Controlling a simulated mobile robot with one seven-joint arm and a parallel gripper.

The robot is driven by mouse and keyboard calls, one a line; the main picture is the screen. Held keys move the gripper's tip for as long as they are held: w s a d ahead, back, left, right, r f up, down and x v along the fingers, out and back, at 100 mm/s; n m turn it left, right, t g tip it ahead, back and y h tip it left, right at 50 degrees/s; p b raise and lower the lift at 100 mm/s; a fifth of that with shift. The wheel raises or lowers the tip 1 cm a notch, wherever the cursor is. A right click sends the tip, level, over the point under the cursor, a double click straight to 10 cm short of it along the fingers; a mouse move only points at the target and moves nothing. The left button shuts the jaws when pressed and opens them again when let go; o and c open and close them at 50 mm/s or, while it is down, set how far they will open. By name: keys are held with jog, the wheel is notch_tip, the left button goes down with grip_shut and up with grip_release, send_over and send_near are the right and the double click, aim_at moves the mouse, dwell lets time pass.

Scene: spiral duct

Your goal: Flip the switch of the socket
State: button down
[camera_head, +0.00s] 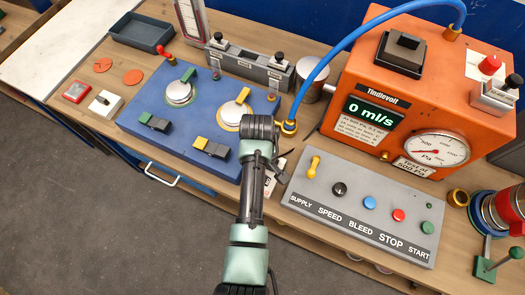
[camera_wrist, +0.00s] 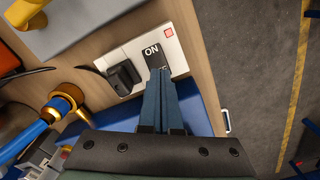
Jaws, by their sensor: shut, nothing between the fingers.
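The socket is a white plate (camera_wrist: 184,40) in the wrist view, lying on the wood bench. A black plug (camera_wrist: 122,77) sits in its left part. Its dark switch (camera_wrist: 153,54), marked ON at the upper end, is in the middle, and a small red square is to the right. My gripper (camera_wrist: 160,72) is shut and empty, its blue-grey fingertips at the lower end of the switch and covering part of it. I cannot tell whether they touch. In the head view my arm hides most of the socket, and the fingertips cannot be made out.
A grey button panel (camera_head: 345,222) lies right of my arm, and an orange machine (camera_head: 350,85) with a blue hose (camera_head: 325,60) stands behind it. A blue valve board (camera_head: 145,110) is at the left. The brass hose end (camera_wrist: 62,103) is near my gripper's left side.

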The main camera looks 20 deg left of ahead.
jog(key=shift+f, duration=0.4)
notch_tip(320, 180, up, 7)
jog(key=p, duration=0.6)
jog(key=shift+p, duration=0.4)
dwell(0.4)
